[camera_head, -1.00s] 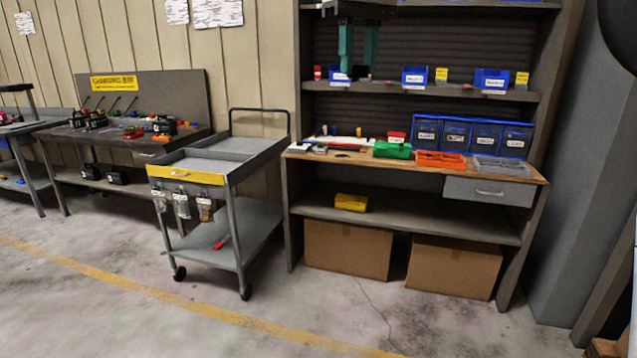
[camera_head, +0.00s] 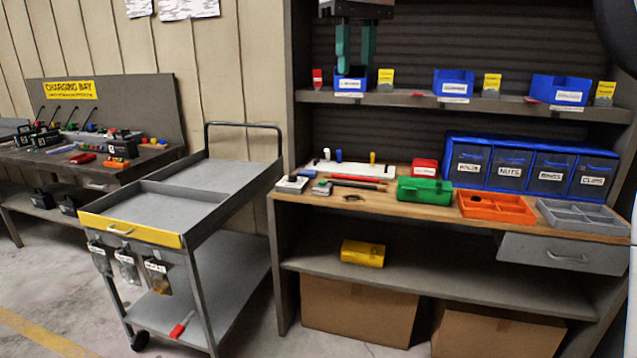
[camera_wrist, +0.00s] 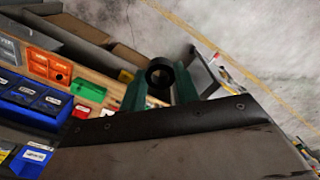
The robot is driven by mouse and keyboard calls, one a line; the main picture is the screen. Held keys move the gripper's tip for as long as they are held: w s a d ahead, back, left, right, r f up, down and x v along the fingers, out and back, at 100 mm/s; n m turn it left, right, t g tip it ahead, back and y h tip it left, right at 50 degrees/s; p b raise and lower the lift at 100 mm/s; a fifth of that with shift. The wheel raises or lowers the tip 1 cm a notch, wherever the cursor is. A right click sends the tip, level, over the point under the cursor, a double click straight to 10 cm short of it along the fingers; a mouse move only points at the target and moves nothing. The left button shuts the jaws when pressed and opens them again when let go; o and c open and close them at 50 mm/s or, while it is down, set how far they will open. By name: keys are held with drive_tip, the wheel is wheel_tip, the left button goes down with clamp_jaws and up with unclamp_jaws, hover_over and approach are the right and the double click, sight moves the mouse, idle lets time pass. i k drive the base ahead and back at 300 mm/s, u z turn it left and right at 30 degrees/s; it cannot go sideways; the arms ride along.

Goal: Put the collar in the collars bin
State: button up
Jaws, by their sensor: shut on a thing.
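My gripper (camera_head: 356,66) hangs at the top of the head view, its green fingers pointing down in front of the upper shelf, overlapping the leftmost blue bin (camera_head: 349,86). In the wrist view my gripper (camera_wrist: 160,85) is shut on the collar (camera_wrist: 160,73), a black ring between the green fingers. In the head view the collar is hard to make out against the dark background. Two more open blue bins stand on the same shelf, one in the middle (camera_head: 454,78) and one at right (camera_head: 561,86). Their white labels are too small to read, so I cannot tell which is for collars.
The workbench (camera_head: 420,182) below holds a green box (camera_head: 425,191), an orange tray (camera_head: 496,207), a grey tray (camera_head: 583,216) and blue labelled drawers (camera_head: 530,165). Yellow and red items stand between the shelf bins. A grey cart (camera_head: 180,205) stands at the left of the bench.

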sight(352, 90)
drive_tip(key=i, duration=1.65)
drive_tip(key=u, duration=2.85)
drive_tip(key=i, duration=0.75)
drive_tip(key=z, duration=3.45)
drive_tip(key=i, duration=1)
